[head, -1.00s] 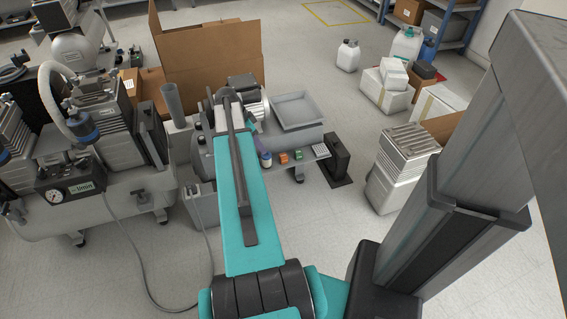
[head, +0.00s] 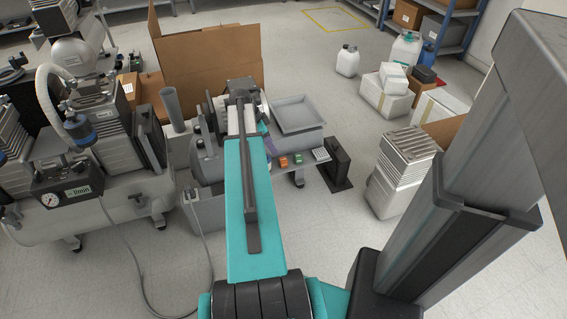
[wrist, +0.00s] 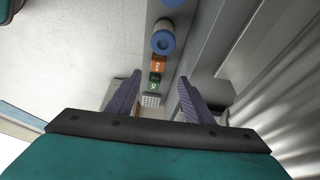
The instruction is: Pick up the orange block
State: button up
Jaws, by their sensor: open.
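The orange block (wrist: 158,64) sits in a row on a narrow grey ledge, between a blue-rimmed roll (wrist: 163,41) and a green block (wrist: 154,79). In the head view the small orange block (head: 283,162) is on the ledge just right of my arm. My gripper (wrist: 160,77) is open and empty. In the wrist view its two purple-grey fingers lie either side of the row's line, with the orange block just beyond the fingertips.
A white block with a dark grid (wrist: 151,100) ends the row. A grey wall rises close beside the ledge in the wrist view. A grey tray (head: 297,115) stands behind the row, and a dark upright piece (head: 337,165) stands right of it. Open floor lies in front.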

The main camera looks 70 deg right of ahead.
jog(key=b, duration=0.1)
send_over(282, 160)
jog(key=w+a, duration=0.1)
jog(key=w, duration=0.1)
notch_tip(282, 160, down, 6)
jog(key=shift+w+r, duration=0.1)
jog(key=shift+r, duration=0.05)
jog(key=shift+b+x, duration=1.25)
jog(key=shift+x, duration=1.4)
jog(key=shift+a, duration=0.15)
jog(key=c, duration=1.1)
jog(key=shift+r, duration=0.2)
